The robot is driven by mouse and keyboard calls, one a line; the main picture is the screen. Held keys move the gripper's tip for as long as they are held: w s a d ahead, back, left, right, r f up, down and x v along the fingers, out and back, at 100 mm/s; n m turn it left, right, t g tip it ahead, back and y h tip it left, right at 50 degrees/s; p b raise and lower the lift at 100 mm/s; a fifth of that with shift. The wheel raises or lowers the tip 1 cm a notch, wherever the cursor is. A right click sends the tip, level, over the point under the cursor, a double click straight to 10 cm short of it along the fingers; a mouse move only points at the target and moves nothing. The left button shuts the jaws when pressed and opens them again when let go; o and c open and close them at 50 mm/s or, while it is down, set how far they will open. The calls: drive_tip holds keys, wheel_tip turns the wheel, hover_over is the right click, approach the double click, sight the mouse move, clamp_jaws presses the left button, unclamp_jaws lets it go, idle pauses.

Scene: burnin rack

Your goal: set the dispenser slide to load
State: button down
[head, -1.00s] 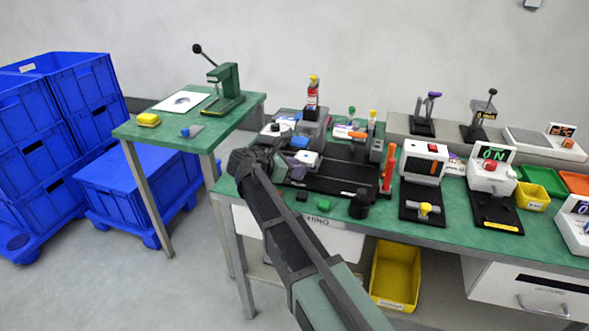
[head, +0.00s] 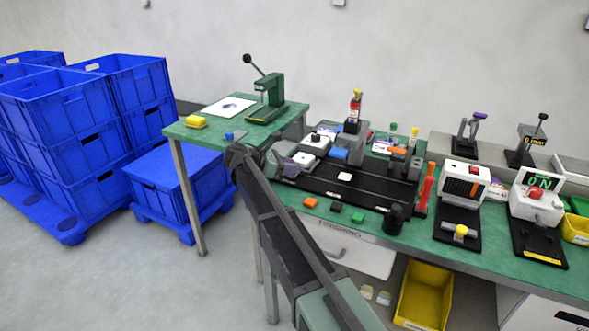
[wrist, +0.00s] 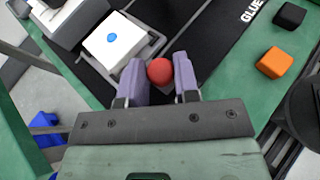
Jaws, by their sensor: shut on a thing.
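My gripper (wrist: 159,80) is shut on a red ball-shaped knob (wrist: 160,71), held between its two purple fingers in the wrist view. A grey-framed part with a white square and a blue dot (wrist: 113,43) lies just beyond the fingers, close to the knob. In the head view my gripper (head: 283,161) is at the left end of the black base (head: 372,186) on the bench. A white-topped part (head: 303,160) is right beside it. The knob is hidden there. Which part is the slide, and any load mark, I cannot make out.
An orange block (wrist: 275,62) and a black block (wrist: 289,15) lie on the green bench near the base. A black cylinder (head: 394,218) stands at the front. A side table (head: 225,133) with a green press (head: 268,97) is at the left, with blue crates (head: 88,120) beyond it.

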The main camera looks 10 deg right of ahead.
drive_tip(key=shift+w+a, duration=0.15)
drive_tip(key=c, duration=0.9)
unclamp_jaws()
drive_tip(key=shift+a, duration=0.1)
drive_tip(key=p+v, duration=0.4)
drive_tip(key=v, duration=0.6)
drive_tip(key=shift+a+r, duration=0.1)
drive_tip(key=shift+r, duration=0.1)
drive_tip(key=shift+a, duration=0.3)
